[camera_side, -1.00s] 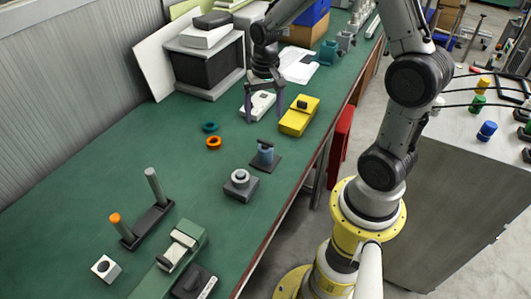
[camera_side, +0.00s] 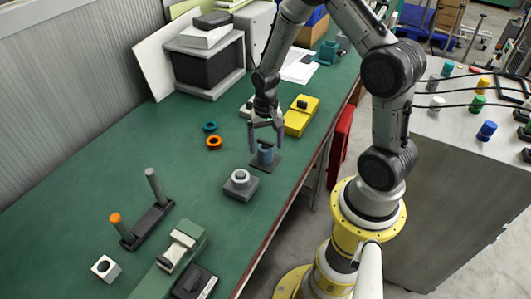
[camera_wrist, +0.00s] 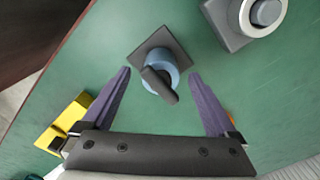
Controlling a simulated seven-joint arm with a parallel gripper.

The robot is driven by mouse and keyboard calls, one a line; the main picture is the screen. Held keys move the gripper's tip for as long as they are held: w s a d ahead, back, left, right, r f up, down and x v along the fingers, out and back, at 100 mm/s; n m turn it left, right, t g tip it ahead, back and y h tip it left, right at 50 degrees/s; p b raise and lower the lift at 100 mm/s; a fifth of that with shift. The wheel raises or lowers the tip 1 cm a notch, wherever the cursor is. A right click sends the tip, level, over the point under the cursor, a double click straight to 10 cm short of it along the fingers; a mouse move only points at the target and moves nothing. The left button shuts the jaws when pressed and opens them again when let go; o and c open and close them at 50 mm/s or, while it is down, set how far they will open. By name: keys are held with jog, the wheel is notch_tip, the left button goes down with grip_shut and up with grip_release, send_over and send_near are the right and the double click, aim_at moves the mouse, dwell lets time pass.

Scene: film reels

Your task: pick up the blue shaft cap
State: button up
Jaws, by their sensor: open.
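The blue shaft cap (camera_side: 265,157) is a short blue cylinder with a dark bar across its top. It stands upright on a dark square plate (camera_side: 259,167) near the bench's right edge. In the wrist view the cap (camera_wrist: 163,65) and its plate (camera_wrist: 154,40) appear between and slightly beyond the fingertips. My gripper (camera_side: 265,137) is open, pointing down over the cap, with its fingers on either side in the picture. In the wrist view my gripper (camera_wrist: 159,74) is open and empty. I cannot tell how far the fingertips are above the plate.
A grey block with a round knob (camera_side: 240,184) stands close in front of the plate. A yellow box (camera_side: 301,115) is just behind. A teal ring (camera_side: 210,126) and an orange ring (camera_side: 214,143) lie left. A two-post stand (camera_side: 150,222) is front left.

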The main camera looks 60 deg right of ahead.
jog(key=shift+f, duration=1.3)
jog(key=shift+w, duration=0.1)
grip_shut()
